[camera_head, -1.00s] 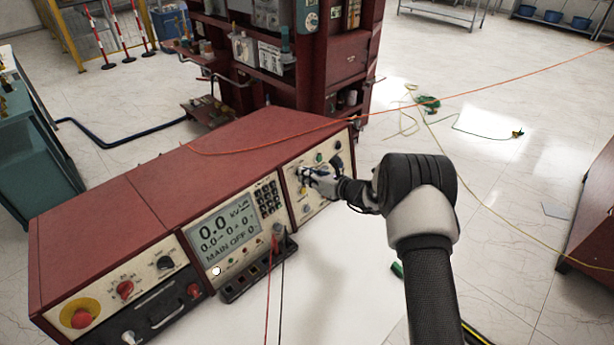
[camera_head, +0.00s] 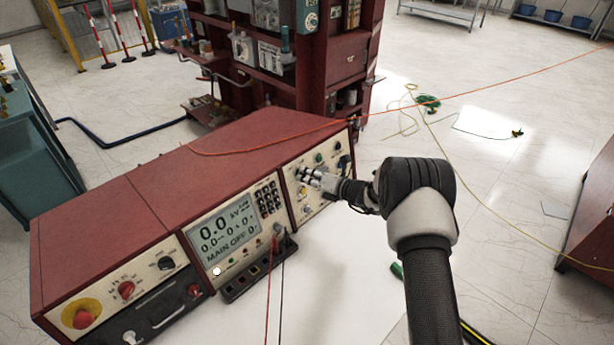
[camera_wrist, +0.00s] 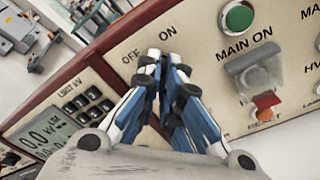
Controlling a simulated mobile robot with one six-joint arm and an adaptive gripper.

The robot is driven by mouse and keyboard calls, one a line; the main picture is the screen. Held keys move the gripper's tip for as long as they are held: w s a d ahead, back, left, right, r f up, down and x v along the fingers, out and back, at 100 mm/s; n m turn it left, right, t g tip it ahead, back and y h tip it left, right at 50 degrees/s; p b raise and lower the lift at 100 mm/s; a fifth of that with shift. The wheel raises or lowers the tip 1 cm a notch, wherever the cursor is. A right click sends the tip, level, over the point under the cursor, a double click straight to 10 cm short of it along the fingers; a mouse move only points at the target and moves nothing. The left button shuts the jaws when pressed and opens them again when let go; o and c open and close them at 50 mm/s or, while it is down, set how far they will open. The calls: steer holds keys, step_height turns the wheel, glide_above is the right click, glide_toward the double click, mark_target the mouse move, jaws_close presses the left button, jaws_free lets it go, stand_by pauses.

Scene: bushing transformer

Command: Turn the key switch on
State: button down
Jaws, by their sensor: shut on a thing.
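My gripper (camera_head: 304,173) is at the right-hand control panel of the red console (camera_head: 225,140). In the wrist view its blue and black fingertips (camera_wrist: 167,60) are close together against the beige panel (camera_wrist: 195,45), just below the OFF label (camera_wrist: 131,57) and the ON label (camera_wrist: 168,33). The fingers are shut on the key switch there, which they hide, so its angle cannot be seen. The console's screen (camera_head: 226,232) reads 0.0 kV and MAIN OFF.
Right of the fingers are a green MAIN ON button (camera_wrist: 239,17), a clear cover (camera_wrist: 252,70) and an orange-red button (camera_wrist: 265,100). A keypad (camera_wrist: 88,103) lies to the left. Red and black leads (camera_head: 268,300) hang from the console front.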

steer(key=c, duration=1.8)
jaws_free()
steer(key=v, duration=1.2)
steer(key=shift+r, duration=0.1)
